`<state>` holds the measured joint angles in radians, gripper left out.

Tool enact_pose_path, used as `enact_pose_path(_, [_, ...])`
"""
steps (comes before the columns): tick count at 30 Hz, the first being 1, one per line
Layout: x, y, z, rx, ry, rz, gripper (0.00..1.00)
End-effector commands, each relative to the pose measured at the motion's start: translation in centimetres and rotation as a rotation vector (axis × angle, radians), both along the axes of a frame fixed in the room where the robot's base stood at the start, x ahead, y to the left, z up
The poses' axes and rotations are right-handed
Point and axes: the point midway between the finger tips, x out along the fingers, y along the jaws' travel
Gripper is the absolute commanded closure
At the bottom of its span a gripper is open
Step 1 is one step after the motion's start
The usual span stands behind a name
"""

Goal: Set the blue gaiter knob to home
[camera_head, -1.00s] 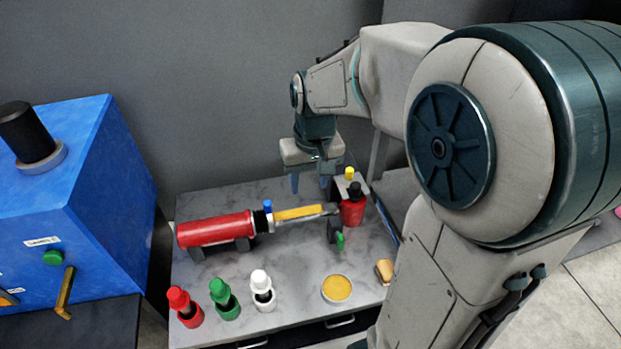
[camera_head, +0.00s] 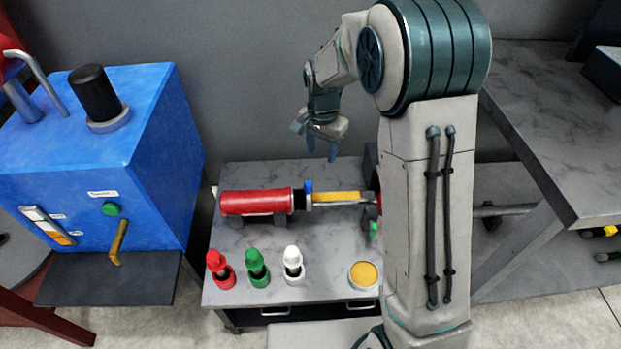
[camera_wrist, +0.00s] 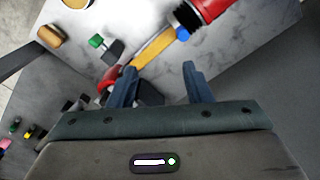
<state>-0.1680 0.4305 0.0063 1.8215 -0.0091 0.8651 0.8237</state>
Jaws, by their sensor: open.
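The blue knob (camera_head: 308,186) stands up at the black collar (camera_head: 299,199) of a red cylinder (camera_head: 255,202) lying across the grey bench. A yellow bar (camera_head: 337,197) runs right from it. In the wrist view the blue knob (camera_wrist: 183,34) shows between the black collar and the yellow bar (camera_wrist: 153,50), ahead of the fingers. My gripper (camera_head: 321,150) is open and empty, pointing down, above and behind the yellow bar and apart from the knob. In the wrist view the two fingers (camera_wrist: 159,72) stand wide apart. The right end of the assembly is hidden by my arm in the head view.
Red (camera_head: 220,270), green (camera_head: 257,267) and white (camera_head: 293,264) bottles and a yellow-topped round dish (camera_head: 363,275) stand along the bench's front. A large blue machine (camera_head: 110,160) is at left. A wall is behind, and another table (camera_head: 550,130) is at right.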

Motion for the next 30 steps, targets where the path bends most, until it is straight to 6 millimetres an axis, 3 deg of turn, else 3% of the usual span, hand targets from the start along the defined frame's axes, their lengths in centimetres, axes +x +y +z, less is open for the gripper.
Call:
enact_pose_path(3, [2.2,1.6,-2.1,0.001,0.016,-0.153,0.55])
enact_pose_path(9, [4.0,2.9,-4.4,0.003,0.024,-0.309,0.55])
enact_pose_path(17, [4.2,3.1,-7.1,0.003,0.028,-0.337,0.55])
enact_pose_path(30, [4.2,3.0,-16.0,0.003,0.026,-0.335,0.55])
